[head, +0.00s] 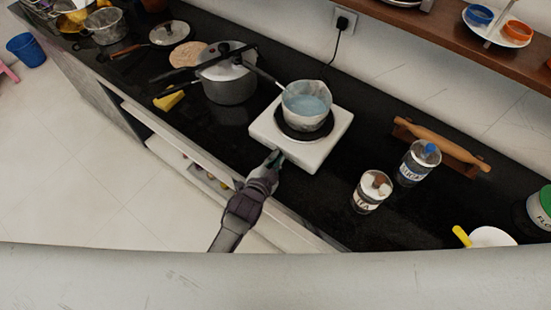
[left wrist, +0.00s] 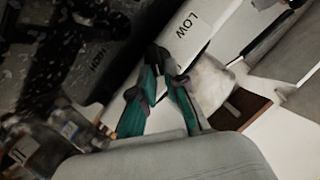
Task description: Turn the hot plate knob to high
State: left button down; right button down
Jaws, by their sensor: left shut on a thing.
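The white hot plate (head: 330,136) sits on the black counter, with a pot of bluish liquid (head: 306,104) on its dark burner. My left gripper (head: 274,156) is at the hot plate's front edge, shut on the knob. The knob itself is hidden by the fingers in the head view. In the left wrist view, the teal fingers of my left gripper (left wrist: 167,72) meet the hot plate's white front (left wrist: 205,28). The printed word LOW shows there, and HIGH shows to the left. The knob's pointing direction cannot be made out. My right gripper is not in view.
A pressure cooker (head: 228,84) stands left of the hot plate, near a yellow block (head: 169,101). Two labelled jars (head: 371,192) (head: 418,163) and a rolling pin (head: 440,143) are to the right.

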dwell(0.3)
pick_arm(q)
jog(key=c, duration=1.2)
grip_release()
jog(key=shift+s, duration=0.1)
jog(key=v, duration=1.2)
